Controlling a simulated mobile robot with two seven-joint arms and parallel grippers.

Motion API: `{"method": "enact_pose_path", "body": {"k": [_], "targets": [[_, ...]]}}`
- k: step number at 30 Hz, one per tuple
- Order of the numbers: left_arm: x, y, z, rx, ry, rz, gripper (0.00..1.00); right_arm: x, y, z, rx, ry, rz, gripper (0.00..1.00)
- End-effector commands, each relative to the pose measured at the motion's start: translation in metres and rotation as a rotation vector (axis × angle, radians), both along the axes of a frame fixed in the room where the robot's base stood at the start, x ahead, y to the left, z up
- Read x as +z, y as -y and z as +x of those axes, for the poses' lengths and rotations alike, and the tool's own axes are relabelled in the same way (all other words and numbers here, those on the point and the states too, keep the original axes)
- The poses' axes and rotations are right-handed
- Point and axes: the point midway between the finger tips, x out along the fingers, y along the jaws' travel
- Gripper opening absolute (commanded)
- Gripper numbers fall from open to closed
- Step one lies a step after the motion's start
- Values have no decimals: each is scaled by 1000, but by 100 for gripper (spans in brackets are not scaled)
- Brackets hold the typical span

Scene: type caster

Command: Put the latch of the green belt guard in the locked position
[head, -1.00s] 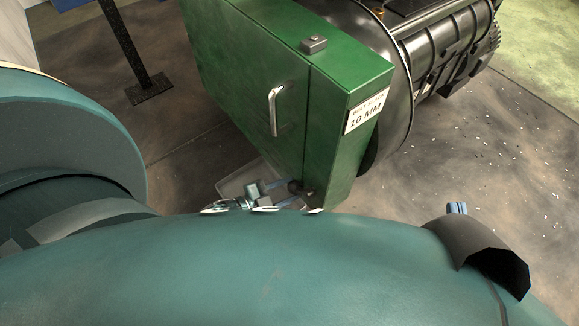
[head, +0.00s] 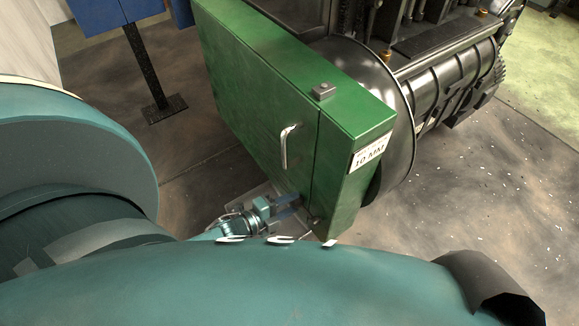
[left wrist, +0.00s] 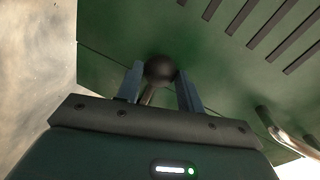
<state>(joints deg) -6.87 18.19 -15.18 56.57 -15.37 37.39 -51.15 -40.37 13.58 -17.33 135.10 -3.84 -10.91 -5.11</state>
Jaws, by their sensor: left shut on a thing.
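The green belt guard (head: 262,105) stands in the middle of the head view, with a metal handle (head: 285,147) on its face. In the left wrist view the latch's dark round knob (left wrist: 160,70) sits on a short stem in front of the green face. My left gripper (left wrist: 159,88) is shut on this knob, with one blue finger on each side. In the head view my left gripper (head: 290,206) is low at the guard's near bottom end. There the knob is hard to make out, and I cannot tell the latch's angle. My right gripper is not in view.
A black engine (head: 440,90) with a large round housing stands right behind the guard. A blue panel (head: 115,12) on a dark post is at the upper left. The wrist view shows vent slots (left wrist: 265,30) and the handle (left wrist: 285,130). Open floor lies at the right.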

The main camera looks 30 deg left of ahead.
Motion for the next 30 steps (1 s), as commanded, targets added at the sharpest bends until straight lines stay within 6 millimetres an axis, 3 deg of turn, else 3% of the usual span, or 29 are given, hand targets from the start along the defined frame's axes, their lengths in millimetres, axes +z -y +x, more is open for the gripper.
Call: {"method": "enact_pose_path", "body": {"k": [17, 18, 25, 30], "targets": [[3, -2, 0, 0, 14, 33, 0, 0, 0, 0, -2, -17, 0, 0], [3, -2, 0, 0, 14, 33, 40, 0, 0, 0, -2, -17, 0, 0], [3, -1, 0, 0, 13, 30, 59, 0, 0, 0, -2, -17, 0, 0], [3, 0, 0, 0, 13, 29, 59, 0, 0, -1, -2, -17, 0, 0]]}}
